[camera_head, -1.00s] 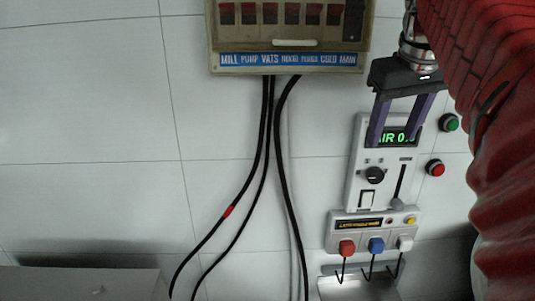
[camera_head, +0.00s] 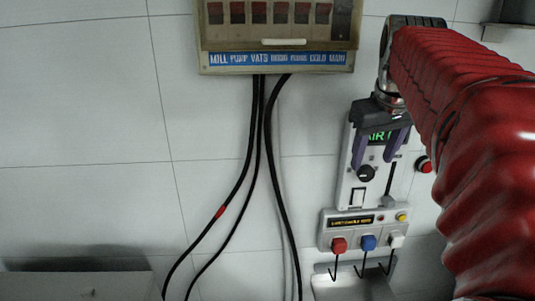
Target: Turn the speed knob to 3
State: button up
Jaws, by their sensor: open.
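The speed knob is most likely the round black knob (camera_head: 366,173) on the white wall panel (camera_head: 347,180), below a green display (camera_head: 380,136) that reads "AIR" and is partly covered. The mark on the knob is too small to read. My gripper (camera_head: 377,165) is open, its two purple fingers pointing down in front of the panel. In the picture the fingertips lie on either side of the knob's upper part. I cannot tell how far they are from it or whether they touch it. A vertical slider (camera_head: 389,180) is right of the knob and a white rocker switch (camera_head: 357,197) below.
A lower unit (camera_head: 335,222) has red (camera_head: 339,244), blue (camera_head: 367,242) and white (camera_head: 396,239) taps over a metal tray (camera_head: 340,287). A red button (camera_head: 424,165) is right of the panel. A breaker box (camera_head: 275,59) with black cables (camera_head: 252,140) hangs left. My red-sleeved arm covers the right side.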

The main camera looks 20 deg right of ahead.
aim_at(367, 172)
jog(key=shift+x, duration=2.8)
jog(key=c, duration=1)
